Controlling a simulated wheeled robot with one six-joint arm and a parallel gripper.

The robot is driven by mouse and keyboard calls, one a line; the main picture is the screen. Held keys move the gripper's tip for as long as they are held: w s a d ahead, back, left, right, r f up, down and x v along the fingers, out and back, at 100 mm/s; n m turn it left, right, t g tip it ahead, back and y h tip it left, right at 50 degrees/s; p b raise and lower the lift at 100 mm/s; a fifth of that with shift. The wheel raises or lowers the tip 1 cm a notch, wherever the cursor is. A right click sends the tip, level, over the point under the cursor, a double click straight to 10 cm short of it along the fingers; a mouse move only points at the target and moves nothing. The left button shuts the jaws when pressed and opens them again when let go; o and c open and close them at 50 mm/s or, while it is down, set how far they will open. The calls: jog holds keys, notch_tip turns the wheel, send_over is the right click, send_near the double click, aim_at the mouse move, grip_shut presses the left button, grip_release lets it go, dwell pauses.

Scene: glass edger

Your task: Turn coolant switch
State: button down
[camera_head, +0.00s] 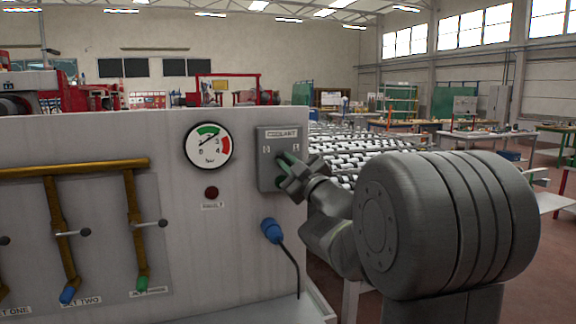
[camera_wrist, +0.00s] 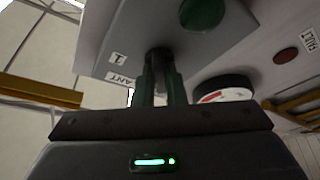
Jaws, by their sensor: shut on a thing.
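The coolant switch's grey box (camera_head: 267,170) is mounted at the right end of the white machine panel in the head view, with a coolant label (camera_head: 282,133) at its top. My gripper (camera_head: 287,164) reaches it from the right. In the wrist view the two fingers (camera_wrist: 161,78) are shut on the dark switch knob (camera_wrist: 158,58), on the box face (camera_wrist: 125,35). The head view largely hides the knob behind my gripper, so its exact angle is unclear. A round green button (camera_wrist: 203,12) is on the same box.
A pressure gauge (camera_head: 208,146) and red lamp (camera_head: 211,193) are left of the box. A blue plug (camera_head: 271,230) with a black cable is below. Brass pipes (camera_head: 70,168) with valve levers fill the panel's left. A roller conveyor (camera_head: 375,146) lies behind on the right.

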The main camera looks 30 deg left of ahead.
jog(key=m+t+h+b, duration=0.1)
jog(key=m+t+b, duration=0.1)
jog(key=m, duration=0.3)
jog(key=m+t+h+b, duration=0.2)
jog(key=m, duration=0.4)
jog(key=m+t+h+b, duration=0.1)
jog(key=m+t+b, duration=0.2)
jog(key=m, duration=0.2)
jog(key=shift+s+a+r+m, duration=0.2)
jog(key=shift+s+a+m, duration=0.05)
jog(key=shift+m, duration=0.05)
jog(key=m+h+p, duration=0.1)
jog(key=m+p, duration=0.1)
jog(key=m, duration=0.1)
jog(key=shift+t+h, duration=0.4)
jog(key=shift+f+m+h+p, duration=0.1)
jog(key=shift+m+h+p, duration=0.5)
jog(key=shift+m+p, duration=0.55)
jog(key=shift+f+m+t, duration=0.1)
jog(key=shift+m+t, duration=0.25)
jog(key=shift+t, duration=0.05)
jog(key=c, duration=1.5)
grip_release()
